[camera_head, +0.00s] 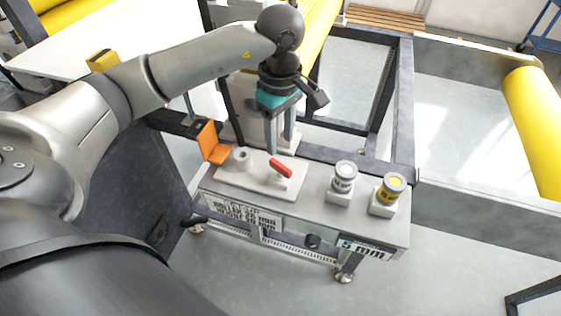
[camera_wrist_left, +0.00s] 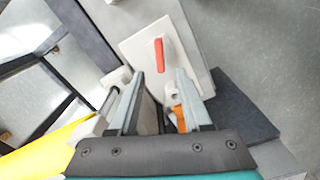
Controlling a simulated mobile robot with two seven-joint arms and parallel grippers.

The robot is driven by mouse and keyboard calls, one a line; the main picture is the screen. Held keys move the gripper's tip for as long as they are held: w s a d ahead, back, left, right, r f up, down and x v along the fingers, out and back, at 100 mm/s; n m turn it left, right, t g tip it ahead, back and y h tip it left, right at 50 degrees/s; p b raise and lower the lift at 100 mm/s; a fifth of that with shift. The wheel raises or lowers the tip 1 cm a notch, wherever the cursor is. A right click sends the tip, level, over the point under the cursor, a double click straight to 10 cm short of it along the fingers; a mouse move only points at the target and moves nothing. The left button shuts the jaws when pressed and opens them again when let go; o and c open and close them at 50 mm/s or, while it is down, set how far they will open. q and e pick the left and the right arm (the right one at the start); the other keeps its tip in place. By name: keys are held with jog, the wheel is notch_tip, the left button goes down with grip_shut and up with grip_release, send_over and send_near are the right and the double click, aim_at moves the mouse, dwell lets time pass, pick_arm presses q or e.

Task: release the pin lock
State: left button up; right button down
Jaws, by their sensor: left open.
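I cannot tell for sure which part is the pin lock. A red lever (camera_head: 281,167) stands on a white plate (camera_head: 256,182) on top of the grey control box. A white round knob (camera_head: 242,158) stands at the left end of this plate. My left gripper (camera_head: 280,146) points down just behind the plate, open and with nothing in it. In the left wrist view the red lever (camera_wrist_left: 159,56) shows beyond the fingertips of the left gripper (camera_wrist_left: 160,76), apart from them. My right gripper is not in view.
An orange flap (camera_head: 212,143) stands at the box's left end. A dark frame (camera_head: 399,110) and a yellow roller (camera_head: 535,125) lie to the right.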

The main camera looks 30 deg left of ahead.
aim_at(280, 165)
pick_arm(q)
notch_tip(280, 165, down, 8)
jog(key=shift+f+b, duration=0.1)
jog(key=shift+b, duration=0.25)
grip_shut()
dwell(0.5)
